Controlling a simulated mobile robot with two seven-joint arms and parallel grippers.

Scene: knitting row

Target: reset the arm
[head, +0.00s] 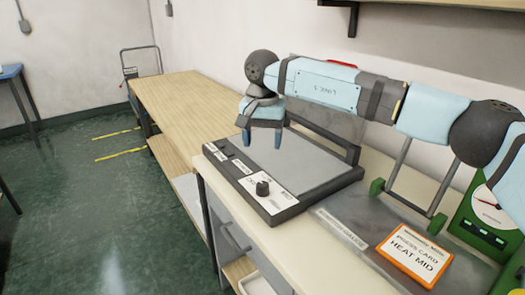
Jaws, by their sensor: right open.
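My right arm comes in from the right and reaches across the bench. My right gripper (262,139) is open and empty, with its two blue fingers pointing down. It hangs in front of the far left part of a flat grey machine (300,165) with a black knob and a labelled front panel. I cannot tell how high the fingertips are above it. My left gripper is out of view.
An orange-edged card (414,254) reading "PRESS CARD HEAT MID" lies on a metal plate (345,222). A green device with a dial (490,212) stands at the right. The far wooden bench top (185,95) is clear. A shelf (430,4) overhangs the back.

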